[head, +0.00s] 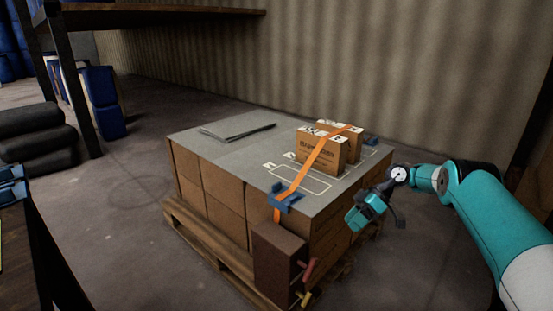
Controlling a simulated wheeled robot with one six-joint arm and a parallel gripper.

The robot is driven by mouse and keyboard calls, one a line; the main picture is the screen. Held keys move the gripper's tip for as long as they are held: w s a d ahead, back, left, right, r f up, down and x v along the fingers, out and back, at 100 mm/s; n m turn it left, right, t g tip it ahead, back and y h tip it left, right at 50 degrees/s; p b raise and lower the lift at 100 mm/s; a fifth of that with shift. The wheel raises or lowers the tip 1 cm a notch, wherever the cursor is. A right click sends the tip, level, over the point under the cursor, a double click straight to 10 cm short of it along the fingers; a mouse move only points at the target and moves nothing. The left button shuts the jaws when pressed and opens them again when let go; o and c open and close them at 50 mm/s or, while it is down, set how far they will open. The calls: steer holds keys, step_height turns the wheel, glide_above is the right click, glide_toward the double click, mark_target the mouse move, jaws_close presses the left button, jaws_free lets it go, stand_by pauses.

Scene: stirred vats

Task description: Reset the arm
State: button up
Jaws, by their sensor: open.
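My gripper (378,219) hangs at the right front side of a pallet load of brown boxes, at the end of my teal and white arm, which comes in from the right edge. It is open, and I see nothing between its fingers. The load has a grey top sheet (225,155). Two small brown cartons (318,150) stand on the sheet toward the right. An orange strap (315,168) runs over them to a blue buckle (285,197) at the near edge.
A dark brown box (279,262) with red and yellow handles is at the load's near corner. The wooden pallet (215,255) sits on open floor. Blue containers (104,102) and stacked dark sacks (37,137) are at left. A corrugated wall (400,70) stands behind.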

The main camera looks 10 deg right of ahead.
steer(key=a+r+m+h, duration=0.1)
steer(key=a+r, duration=0.8)
steer(key=r, duration=0.4)
steer(key=s+a+r+m+h, duration=0.1)
steer(key=s+a+r+m, duration=0.1)
steer(key=s+a+r, duration=0.6)
steer(key=s+a+r+m+h, duration=0.1)
steer(key=s+a+r, duration=0.15)
steer(key=s, duration=0.35)
steer(key=s+a+r, duration=0.2)
steer(key=s+r, duration=0.2)
steer(key=s, duration=0.2)
steer(key=s+d+f+m+t+h, duration=0.2)
steer(key=s, duration=1.3)
step_height(320, 180, up, 32)
steer(key=p, duration=3.1)
steer(key=shift+a+f, duration=0.15)
steer(key=shift+f, duration=0.1)
steer(key=shift+s, duration=0.1)
steer(key=shift+c, duration=0.4)
